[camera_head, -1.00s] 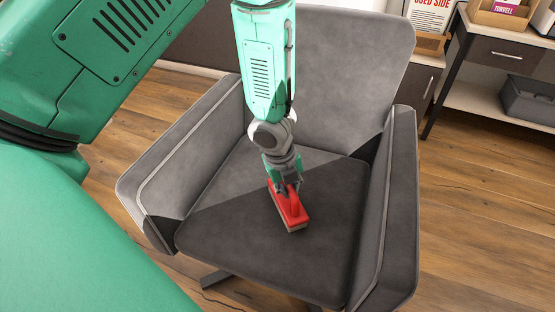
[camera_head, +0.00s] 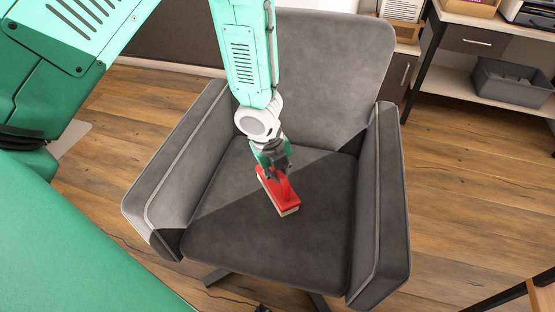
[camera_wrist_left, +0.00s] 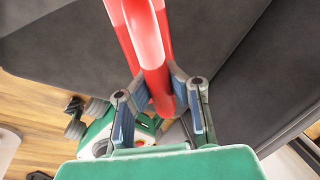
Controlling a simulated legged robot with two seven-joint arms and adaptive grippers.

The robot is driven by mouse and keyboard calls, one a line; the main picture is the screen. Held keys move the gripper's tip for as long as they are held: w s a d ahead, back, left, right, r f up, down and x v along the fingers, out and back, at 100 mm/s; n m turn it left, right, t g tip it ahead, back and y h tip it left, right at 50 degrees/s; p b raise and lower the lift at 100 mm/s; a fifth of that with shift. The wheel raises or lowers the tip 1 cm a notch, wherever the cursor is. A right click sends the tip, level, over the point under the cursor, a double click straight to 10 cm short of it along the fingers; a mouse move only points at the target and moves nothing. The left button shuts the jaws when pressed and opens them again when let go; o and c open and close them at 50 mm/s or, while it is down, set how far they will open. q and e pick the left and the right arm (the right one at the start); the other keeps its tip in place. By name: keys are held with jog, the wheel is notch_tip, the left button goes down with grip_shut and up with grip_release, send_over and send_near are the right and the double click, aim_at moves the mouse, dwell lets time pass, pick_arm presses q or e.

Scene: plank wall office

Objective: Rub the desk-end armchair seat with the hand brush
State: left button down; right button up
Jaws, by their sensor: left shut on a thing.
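The grey armchair faces me, and its seat (camera_head: 312,235) lies between two padded arms, partly in shadow. My left gripper (camera_head: 273,172) is shut on the red hand brush (camera_head: 285,197) over the middle of the seat. The brush is tilted in the picture, and its pale underside edge is at or very near the cushion; I cannot tell whether it touches. In the left wrist view the blue-padded fingers (camera_wrist_left: 158,98) close around the red handle (camera_wrist_left: 152,45), with the grey upholstery beyond. My right gripper is not in view.
The armchair's arms (camera_head: 380,210) and backrest (camera_head: 325,80) enclose the seat on three sides. A desk (camera_head: 490,38) with a grey bin (camera_head: 512,82) on its lower shelf stands at the back right. Wooden floor (camera_head: 460,190) is clear to the right. A table corner shows at the bottom right.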

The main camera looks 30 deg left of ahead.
pick_arm(q)
notch_tip(320, 180, up, 2)
jog(key=shift+a+p, duration=0.15)
jog(key=shift+p, duration=0.7)
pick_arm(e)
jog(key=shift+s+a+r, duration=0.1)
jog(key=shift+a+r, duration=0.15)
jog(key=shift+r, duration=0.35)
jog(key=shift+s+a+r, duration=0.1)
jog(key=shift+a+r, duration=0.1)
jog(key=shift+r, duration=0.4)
pick_arm(q)
jog(key=shift+d, duration=0.25)
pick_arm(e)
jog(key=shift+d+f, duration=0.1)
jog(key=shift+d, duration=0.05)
